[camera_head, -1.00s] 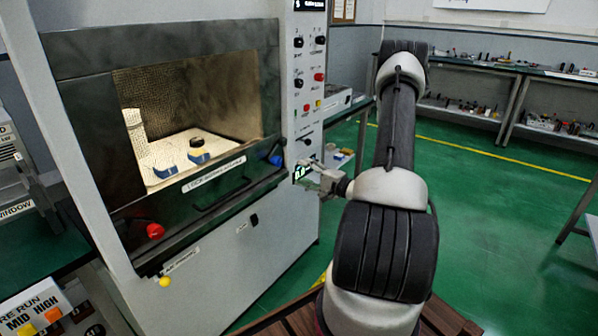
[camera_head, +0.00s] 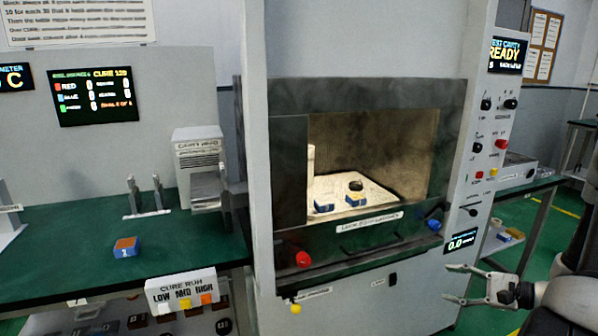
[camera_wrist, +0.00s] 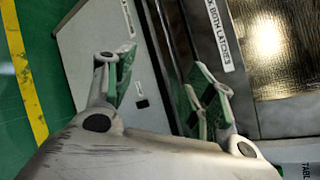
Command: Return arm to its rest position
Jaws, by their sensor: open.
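My gripper (camera_head: 474,284) is at the lower right of the head view, in front of the right side of the microwave cabinet. Its fingers are spread and nothing is between them. In the wrist view my gripper (camera_wrist: 160,95) also shows open and empty, with the cabinet front behind it. My arm shows only partly at the right edge of the head view. The microwave door (camera_head: 350,238) appears closed, with its window showing a lit chamber. Inside, blue blocks (camera_head: 355,200) and a dark round piece (camera_head: 355,186) sit on a pale plate (camera_head: 375,195).
A green bench (camera_head: 75,245) on the left holds an orange and blue block (camera_head: 125,247) and a grey unit (camera_head: 198,160). A red latch knob (camera_head: 303,259) and a blue one (camera_head: 433,225) stick out from the cabinet front.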

